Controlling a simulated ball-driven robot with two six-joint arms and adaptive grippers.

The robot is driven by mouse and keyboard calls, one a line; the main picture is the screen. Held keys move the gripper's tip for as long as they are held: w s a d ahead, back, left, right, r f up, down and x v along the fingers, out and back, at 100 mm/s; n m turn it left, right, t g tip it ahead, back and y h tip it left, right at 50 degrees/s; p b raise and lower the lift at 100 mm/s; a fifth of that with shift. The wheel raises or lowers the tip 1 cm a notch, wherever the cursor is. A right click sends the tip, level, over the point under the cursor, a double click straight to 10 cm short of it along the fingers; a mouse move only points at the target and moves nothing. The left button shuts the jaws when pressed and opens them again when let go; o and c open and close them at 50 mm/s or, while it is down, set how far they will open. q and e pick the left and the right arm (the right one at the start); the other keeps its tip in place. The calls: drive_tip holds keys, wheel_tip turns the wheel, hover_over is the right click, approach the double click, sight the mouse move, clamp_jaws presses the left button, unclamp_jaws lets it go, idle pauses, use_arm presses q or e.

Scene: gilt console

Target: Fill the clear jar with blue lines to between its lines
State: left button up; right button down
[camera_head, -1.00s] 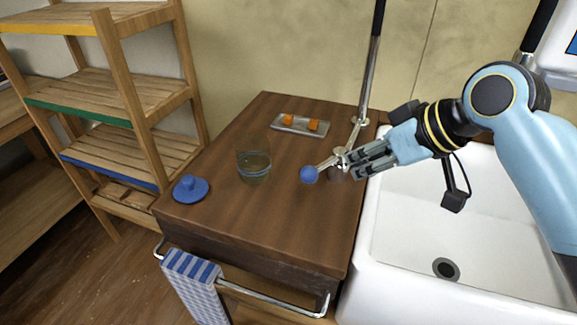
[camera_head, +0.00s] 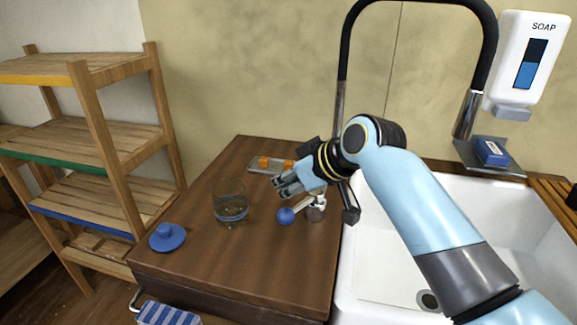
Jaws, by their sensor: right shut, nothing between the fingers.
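The clear jar with blue lines (camera_head: 231,209) stands upright and open on the wooden counter. Liquid shows in its lower part, around the blue lines; I cannot tell its exact level against them. A blue lid with a knob (camera_head: 167,237) lies to the jar's left. A tap (camera_head: 316,209) with a blue ball (camera_head: 286,216) on its lever is to the jar's right. My right gripper (camera_head: 277,187) is shut and empty, behind and above the blue ball, seemingly apart from it. It and my arm hide part of the tap. My left gripper is not in view.
A small tray (camera_head: 256,168) with orange pieces lies at the back of the counter (camera_head: 200,270). A white sink (camera_head: 380,270) is on the right, with a tall black hose above. A wooden shelf (camera_head: 115,165) stands left. The counter front is clear.

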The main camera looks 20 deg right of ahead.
sight(299, 204)
drive_tip(key=shift+s+d+f+p, duration=0.25)
drive_tip(key=shift+s+d+p, duration=0.2)
drive_tip(key=shift+s, duration=0.3)
drive_tip(key=shift+s+d+f+p, duration=0.2)
drive_tip(key=shift+s+d+p, duration=0.2)
drive_tip(key=shift+s, duration=0.35)
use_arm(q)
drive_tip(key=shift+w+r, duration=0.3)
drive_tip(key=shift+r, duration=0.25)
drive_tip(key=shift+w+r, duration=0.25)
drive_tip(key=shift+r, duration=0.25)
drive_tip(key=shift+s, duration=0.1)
use_arm(e)
drive_tip(key=shift+a, duration=0.1)
